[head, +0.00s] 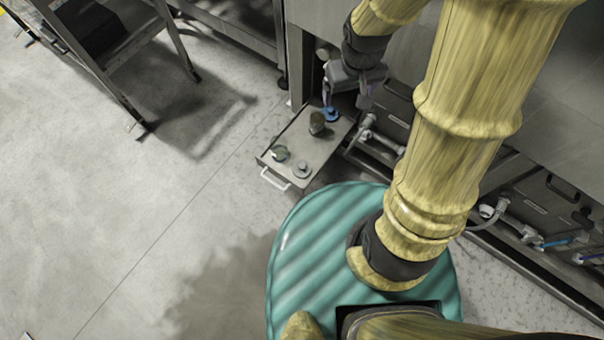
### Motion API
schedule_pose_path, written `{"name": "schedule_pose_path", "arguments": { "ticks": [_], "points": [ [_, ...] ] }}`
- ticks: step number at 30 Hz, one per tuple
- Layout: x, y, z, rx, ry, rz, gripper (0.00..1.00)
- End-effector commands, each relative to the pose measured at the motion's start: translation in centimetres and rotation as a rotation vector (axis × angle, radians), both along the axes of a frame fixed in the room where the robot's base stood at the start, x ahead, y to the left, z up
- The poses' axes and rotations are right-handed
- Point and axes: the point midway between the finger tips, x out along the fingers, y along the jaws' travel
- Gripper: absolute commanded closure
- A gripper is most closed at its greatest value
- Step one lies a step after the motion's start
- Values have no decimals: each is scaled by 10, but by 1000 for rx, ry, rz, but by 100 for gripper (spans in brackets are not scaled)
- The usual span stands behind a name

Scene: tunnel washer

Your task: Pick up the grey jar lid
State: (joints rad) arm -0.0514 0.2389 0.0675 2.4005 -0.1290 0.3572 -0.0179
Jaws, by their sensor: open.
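A small grey round piece with a raised middle, which looks like the grey jar lid (302,170), lies near the front right edge of a grey drawer-like surface (316,160). My gripper (346,100) is open and looks empty, over the far end of that surface. It is apart from the grey piece, up and to the right of it in the picture. The fingertips are small and partly dark, so their exact height is hard to tell.
A dark jar-like cylinder (317,123), a blue piece (331,114) and a greenish round piece (280,153) share the surface. A white handle (275,179) is on its front. Pipes (375,145) and machine panels stand at right. Open floor (130,220) lies at left.

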Motion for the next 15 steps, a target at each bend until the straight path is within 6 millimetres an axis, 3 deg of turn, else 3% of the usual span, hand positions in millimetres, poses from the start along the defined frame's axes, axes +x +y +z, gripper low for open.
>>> {"name": "schedule_pose_path", "arguments": {
  "ticks": [1, 15],
  "points": [
    [5, 4, -33, -3, 10, 24, 15],
    [42, 46, -205, -28, 80, 248, 15]
  ]
}}
